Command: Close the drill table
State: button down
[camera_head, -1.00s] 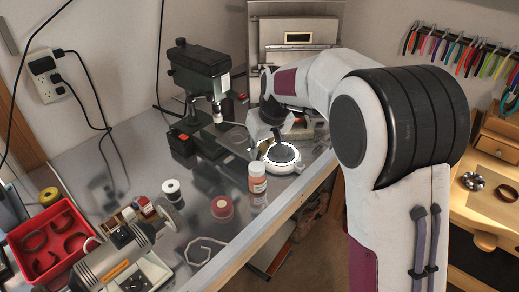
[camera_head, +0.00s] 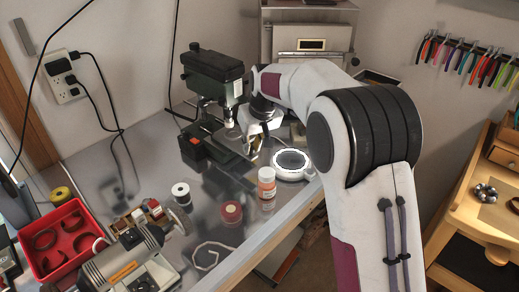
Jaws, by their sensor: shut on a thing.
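The drill press (camera_head: 212,75) is a dark green and black machine at the back of the metal bench, left of my arm. Its base (camera_head: 203,148) has an orange switch. The drill table appears to be the flat grey plate (camera_head: 232,143) beside the base, low under the drill head. My gripper (camera_head: 253,149) is low at the right end of this plate. Its fingers are shut on what appears to be the edge of the drill table. The exact contact is small and partly hidden by the gripper.
A white round device (camera_head: 292,164) and an orange-labelled bottle (camera_head: 266,183) stand just right of and in front of my gripper. A metal cabinet (camera_head: 308,50) stands behind my arm.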

jog(key=shift+w+a, duration=0.8)
jog(key=shift+r, duration=0.1)
jog(key=c, duration=2)
grip_release()
jog(key=shift+o, duration=0.2)
jog(key=v, duration=0.7)
jog(key=shift+s+r, duration=0.15)
